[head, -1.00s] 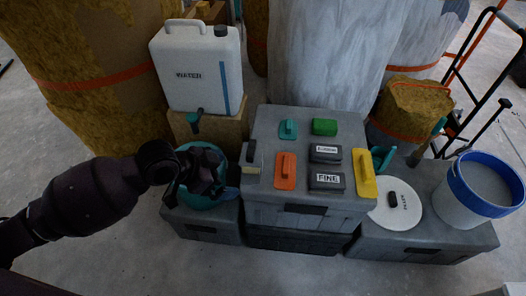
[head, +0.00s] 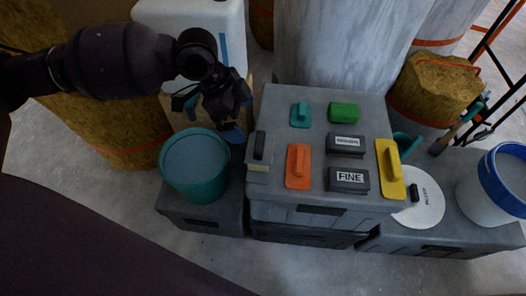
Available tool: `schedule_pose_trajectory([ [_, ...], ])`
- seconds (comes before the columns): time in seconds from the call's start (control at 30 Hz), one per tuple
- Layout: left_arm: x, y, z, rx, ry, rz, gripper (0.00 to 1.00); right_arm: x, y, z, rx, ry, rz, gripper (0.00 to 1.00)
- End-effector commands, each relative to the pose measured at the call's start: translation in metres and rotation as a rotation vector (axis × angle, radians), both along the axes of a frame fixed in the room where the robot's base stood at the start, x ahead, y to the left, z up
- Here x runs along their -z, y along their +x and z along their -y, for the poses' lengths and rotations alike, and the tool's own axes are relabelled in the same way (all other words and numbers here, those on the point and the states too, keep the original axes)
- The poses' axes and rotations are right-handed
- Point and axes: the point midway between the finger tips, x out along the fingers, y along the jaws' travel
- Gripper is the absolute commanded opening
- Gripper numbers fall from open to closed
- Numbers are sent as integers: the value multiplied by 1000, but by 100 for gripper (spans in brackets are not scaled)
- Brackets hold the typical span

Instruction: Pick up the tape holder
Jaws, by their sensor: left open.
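No item in the head view is clearly readable as the tape holder. One candidate is a teal curved piece (head: 405,146) at the right side of the grey box, partly hidden behind it. Another is a narrow black piece with a pale strip (head: 258,150) at the box's left edge. My left gripper (head: 230,122) is open and looks empty. It is above and behind the teal bucket, in front of the water container, left of the box and apart from both candidates. My right gripper is not in view.
The grey box (head: 323,103) carries orange, teal and yellow floats, a green block and dark sanding blocks, one marked FINE. A teal bucket (head: 197,163) stands left. A white lid (head: 420,211) and a blue-rimmed bucket (head: 486,187) are right. A white water container (head: 150,12) stands behind.

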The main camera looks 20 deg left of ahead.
Motion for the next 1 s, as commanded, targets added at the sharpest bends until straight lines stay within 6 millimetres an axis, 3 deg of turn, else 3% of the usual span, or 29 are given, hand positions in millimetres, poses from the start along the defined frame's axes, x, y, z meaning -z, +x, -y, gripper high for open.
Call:
schedule_pose_trajectory([
  [0.03, 13, 0, 4, 1, -3, -11, 100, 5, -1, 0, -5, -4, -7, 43],
  [0.2, 37, 2, 13, 0, -3, -11, 100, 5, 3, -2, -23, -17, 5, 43],
  [0.53, 51, 5, 21, -1, -2, -4, 100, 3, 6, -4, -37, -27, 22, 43],
  [0.73, 77, 6, 32, 1, -4, -13, 100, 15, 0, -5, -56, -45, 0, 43],
  [0.9, 94, 9, 40, 0, -2, -10, 100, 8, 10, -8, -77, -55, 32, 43],
  [1.0, 94, 10, 41, -1, -1, -3, 100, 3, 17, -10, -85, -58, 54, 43],
])
